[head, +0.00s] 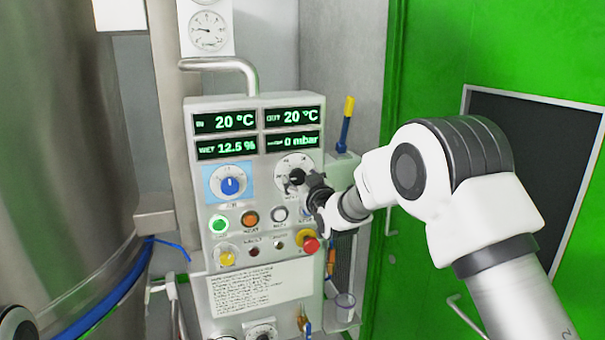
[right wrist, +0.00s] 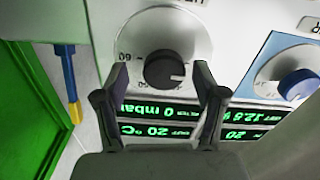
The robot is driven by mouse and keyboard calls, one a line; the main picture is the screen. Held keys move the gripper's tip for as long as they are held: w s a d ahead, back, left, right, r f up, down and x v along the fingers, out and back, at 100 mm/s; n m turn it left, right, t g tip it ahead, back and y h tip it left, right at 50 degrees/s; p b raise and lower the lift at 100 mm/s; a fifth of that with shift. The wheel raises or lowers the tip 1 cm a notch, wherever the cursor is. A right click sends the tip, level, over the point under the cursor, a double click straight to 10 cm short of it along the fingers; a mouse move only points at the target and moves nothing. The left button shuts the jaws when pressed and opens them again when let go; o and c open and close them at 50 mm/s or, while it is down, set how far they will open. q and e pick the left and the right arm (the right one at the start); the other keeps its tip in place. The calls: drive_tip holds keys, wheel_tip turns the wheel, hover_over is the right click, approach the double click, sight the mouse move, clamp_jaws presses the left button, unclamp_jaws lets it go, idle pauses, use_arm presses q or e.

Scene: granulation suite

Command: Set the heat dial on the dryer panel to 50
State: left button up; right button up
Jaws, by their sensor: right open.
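The dryer panel (head: 191,150) stands upright ahead. The heat dial, a black knob (head: 297,176) on a round white scale, is at its upper right, below the green displays. In the right wrist view the knob (right wrist: 165,70) shows a white pointer mark towards the right of that picture; the scale figures are partly hidden and too small to read surely. My right gripper (head: 304,185) is open at the dial. Its two fingers (right wrist: 162,82) are on either side of the knob; I cannot tell whether they touch it. My left gripper is not in view.
A blue dial (head: 230,186) is left of the heat dial. Several buttons and a red mushroom button (head: 310,244) are below. A pipe handle (head: 220,65) is above the panel. A steel vessel (head: 60,150) is left, a green door (head: 430,60) right.

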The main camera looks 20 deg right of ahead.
drive_tip(key=shift+a, duration=0.3)
drive_tip(key=shift+d, duration=0.1)
drive_tip(key=c, duration=1.1)
drive_tip(key=shift+c, duration=0.2)
